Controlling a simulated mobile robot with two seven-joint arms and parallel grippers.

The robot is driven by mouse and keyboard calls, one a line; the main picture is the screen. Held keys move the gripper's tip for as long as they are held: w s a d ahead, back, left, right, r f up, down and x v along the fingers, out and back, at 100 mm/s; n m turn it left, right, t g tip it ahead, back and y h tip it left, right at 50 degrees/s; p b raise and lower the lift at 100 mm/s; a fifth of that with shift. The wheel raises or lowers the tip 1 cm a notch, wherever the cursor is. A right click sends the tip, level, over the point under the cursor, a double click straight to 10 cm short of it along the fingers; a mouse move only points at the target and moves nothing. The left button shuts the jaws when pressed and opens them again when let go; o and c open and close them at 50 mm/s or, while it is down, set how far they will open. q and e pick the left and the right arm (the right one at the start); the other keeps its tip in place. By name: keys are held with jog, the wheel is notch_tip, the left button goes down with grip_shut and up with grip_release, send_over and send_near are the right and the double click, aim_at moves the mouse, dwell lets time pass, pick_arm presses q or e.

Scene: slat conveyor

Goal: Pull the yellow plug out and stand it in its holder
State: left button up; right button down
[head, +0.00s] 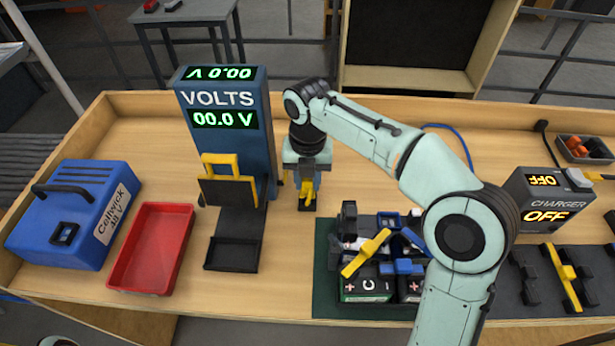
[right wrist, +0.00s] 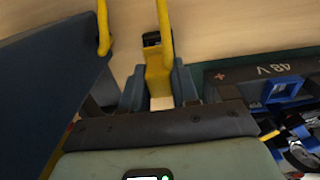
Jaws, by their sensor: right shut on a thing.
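My right gripper (head: 308,186) points down just right of the blue VOLTS stand (head: 228,130). It is shut on a yellow plug (head: 317,182), which shows between the blue fingers in the right wrist view (right wrist: 157,76). A small dark block (head: 306,206) shows low under the fingers. I cannot tell whether it is the plug's holder or part of the plug, nor whether the plug touches the bench. My left gripper is out of view.
A battery (head: 366,290) with a yellow bar and loose parts stands on a green mat (head: 325,285), right of the gripper. A red tray (head: 150,250) and blue Cellwick box (head: 75,215) stand at the left. The VOLTS stand has a yellow handle and dark cradle (head: 234,253); both displays read zero.

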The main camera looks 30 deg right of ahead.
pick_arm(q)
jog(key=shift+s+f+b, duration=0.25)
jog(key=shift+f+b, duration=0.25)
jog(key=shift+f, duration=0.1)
pick_arm(e)
jog(key=shift+f, duration=1)
jog(key=c, duration=0.8)
grip_release()
pick_arm(q)
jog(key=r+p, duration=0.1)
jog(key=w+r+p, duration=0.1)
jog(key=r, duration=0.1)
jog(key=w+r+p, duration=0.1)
jog(key=p, duration=0.1)
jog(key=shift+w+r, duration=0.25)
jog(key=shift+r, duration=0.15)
pick_arm(e)
notch_tip(320, 180, up, 13)
jog(key=shift+r, duration=0.2)
